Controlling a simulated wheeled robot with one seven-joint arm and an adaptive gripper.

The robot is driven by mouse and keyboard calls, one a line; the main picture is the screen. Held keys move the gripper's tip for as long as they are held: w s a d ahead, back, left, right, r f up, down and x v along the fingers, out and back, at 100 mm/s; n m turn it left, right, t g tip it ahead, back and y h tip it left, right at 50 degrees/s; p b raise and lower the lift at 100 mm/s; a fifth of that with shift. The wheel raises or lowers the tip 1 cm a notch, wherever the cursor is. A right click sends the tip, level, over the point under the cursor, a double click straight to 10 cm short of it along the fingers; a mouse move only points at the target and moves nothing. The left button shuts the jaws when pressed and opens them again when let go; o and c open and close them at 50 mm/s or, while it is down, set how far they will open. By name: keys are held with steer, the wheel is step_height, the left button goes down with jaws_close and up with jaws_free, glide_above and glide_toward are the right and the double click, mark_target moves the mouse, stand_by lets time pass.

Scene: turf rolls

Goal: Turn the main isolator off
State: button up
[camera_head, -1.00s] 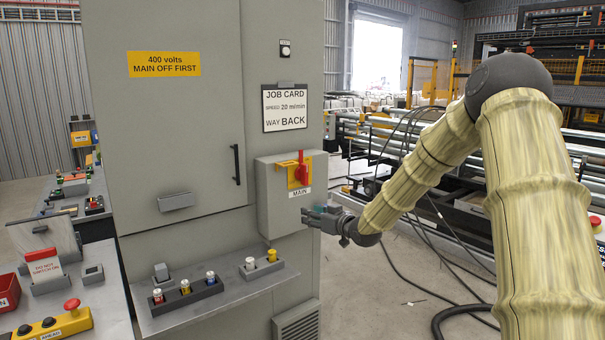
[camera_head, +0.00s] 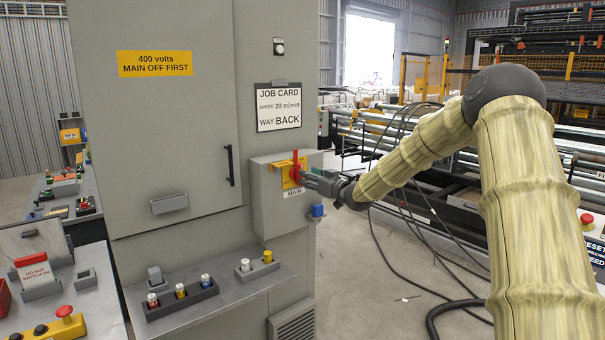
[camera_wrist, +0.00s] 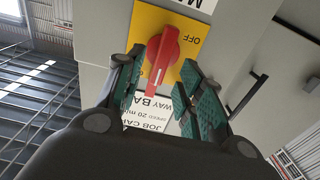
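The main isolator is a red handle (camera_head: 295,168) on a yellow plate, on the front of a grey box (camera_head: 265,210) labelled MAIN. The handle stands upright in the head view. In the wrist view the handle (camera_wrist: 163,55) shows close up and upside down, with the word OFF beside it on the yellow plate (camera_wrist: 190,28). My gripper (camera_head: 314,180) is at the right of the handle in the head view. In the wrist view my gripper (camera_wrist: 161,70) is open, with one finger on each side of the handle. I cannot tell whether either finger touches it.
A blue item (camera_head: 317,211) is on the box's lower right side. A shelf (camera_head: 220,304) below holds several fuse-like cylinders. A job card (camera_head: 279,107) hangs above the box. Cables (camera_head: 400,235) trail over the floor at the right. A bench (camera_head: 95,300) stands at the left.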

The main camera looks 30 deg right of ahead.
steer(key=shift+w+a+p, duration=0.2)
steer(key=shift+w+p, duration=0.25)
steer(key=shift+w, duration=1.9)
jaws_close()
